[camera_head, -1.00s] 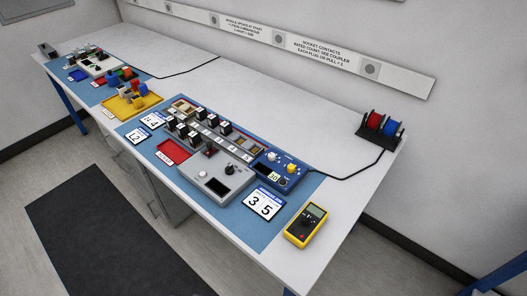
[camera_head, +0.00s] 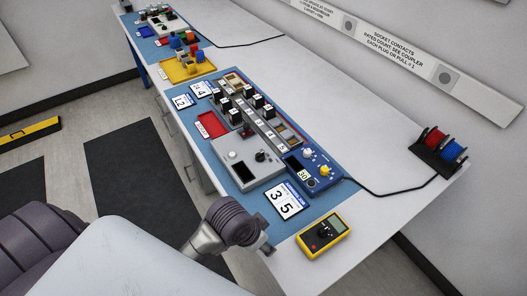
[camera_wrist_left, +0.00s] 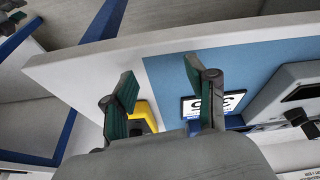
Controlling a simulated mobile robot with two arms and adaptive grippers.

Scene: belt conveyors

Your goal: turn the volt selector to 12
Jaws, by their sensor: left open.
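A grey box (camera_head: 246,164) with a dark display and a black knob (camera_head: 260,156) sits on the blue mat. I cannot read which knob is the volt selector. My left arm reaches in from the lower left, and its wrist hangs by the table's front edge, short of both units. In the left wrist view my left gripper (camera_wrist_left: 158,72) is open and empty, with the 35 card (camera_wrist_left: 222,104) behind its fingers. My right gripper is not in view.
A yellow multimeter (camera_head: 323,236) lies at the table's near end. A 35 card (camera_head: 286,200) lies before the units. Black-topped modules, a red tray (camera_head: 212,125) and a yellow tray (camera_head: 187,68) stand farther back. Red and blue spools (camera_head: 441,146) stand at right.

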